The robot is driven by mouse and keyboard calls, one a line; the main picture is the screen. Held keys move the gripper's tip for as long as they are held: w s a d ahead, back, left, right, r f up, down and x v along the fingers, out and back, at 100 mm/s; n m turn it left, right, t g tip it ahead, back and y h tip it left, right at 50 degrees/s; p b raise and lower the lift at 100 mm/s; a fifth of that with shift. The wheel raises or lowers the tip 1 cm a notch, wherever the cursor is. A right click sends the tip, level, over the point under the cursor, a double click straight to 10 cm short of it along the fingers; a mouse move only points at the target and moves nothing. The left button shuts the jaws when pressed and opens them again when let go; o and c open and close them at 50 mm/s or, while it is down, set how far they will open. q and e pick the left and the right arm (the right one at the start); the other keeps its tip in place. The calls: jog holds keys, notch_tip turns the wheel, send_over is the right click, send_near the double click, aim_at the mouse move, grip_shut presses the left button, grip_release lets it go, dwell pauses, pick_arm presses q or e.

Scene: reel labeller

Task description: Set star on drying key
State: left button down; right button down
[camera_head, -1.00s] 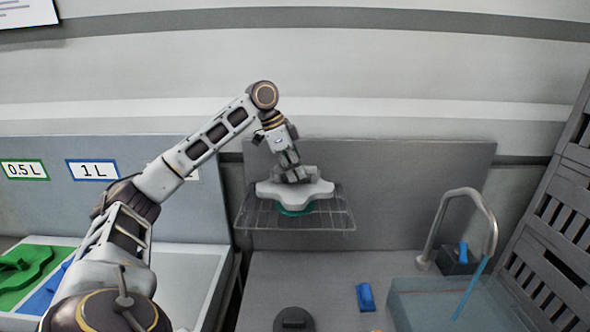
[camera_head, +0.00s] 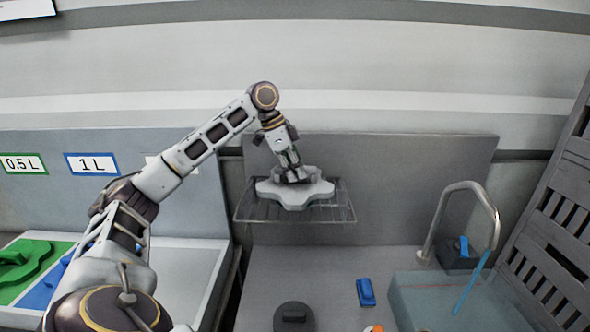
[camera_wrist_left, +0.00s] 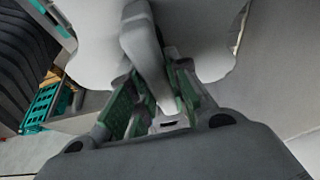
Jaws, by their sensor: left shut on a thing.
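The star (camera_head: 294,194) is a pale grey lobed plate with a raised handle. In the head view it is level at the wire rack (camera_head: 345,212) on the grey back panel. My left gripper (camera_head: 292,176) is above it, shut on its handle. In the left wrist view, the left gripper's green-padded fingers (camera_wrist_left: 155,105) close around the grey handle, with the star's plate (camera_wrist_left: 210,45) beyond. The drying key beneath the star is hidden by the plate now. I cannot tell whether the star bears on it. My right gripper is out of view.
Green (camera_head: 30,262) and blue shaped pieces lie at left, below the 0.5 L (camera_head: 22,164) and 1 L (camera_head: 92,164) labels. A dark round lidded piece (camera_head: 293,318) and blue block (camera_head: 366,292) are on the counter. A tap (camera_head: 470,188) and translucent basin (camera_head: 420,298) are at right.

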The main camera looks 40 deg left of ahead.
pick_arm(q)
jog(key=shift+f+b, duration=0.3)
jog(key=shift+f, duration=0.2)
jog(key=shift+f+b, duration=0.5)
jog(key=shift+f, duration=0.3)
jog(key=c, duration=1.3)
grip_release()
jog(key=shift+o, duration=0.2)
jog(key=shift+v, duration=5.95)
jog(key=shift+s, duration=0.1)
